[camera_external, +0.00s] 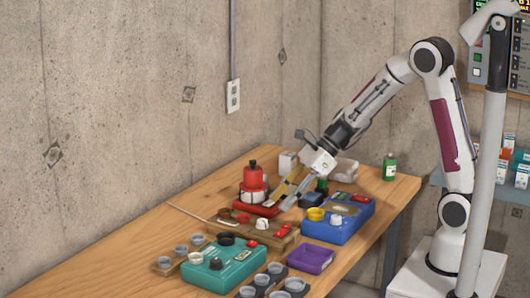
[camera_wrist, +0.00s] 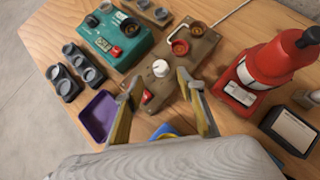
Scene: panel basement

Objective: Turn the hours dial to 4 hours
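A white knob (camera_wrist: 160,68) stands on a brown wooden panel (camera_wrist: 150,92) with a red switch, in front of my gripper in the wrist view. The knob also shows in the external view (camera_external: 262,223). My gripper (camera_wrist: 158,78) is open, one finger to each side of the knob's line of view, with nothing between the fingers. In the external view my gripper (camera_external: 277,205) hangs above the table, up and right of the knob, and looks apart from it. No hour marks are readable, so I cannot tell which dial is the hours dial or its setting.
A teal box (camera_external: 222,265) with knobs lies at the front left. A blue box (camera_external: 338,224) and a purple tray (camera_external: 311,260) are to the right. A red and white bottle-like device (camera_external: 254,183) stands behind the panel. Grey cup holders (camera_wrist: 68,72) lie nearby.

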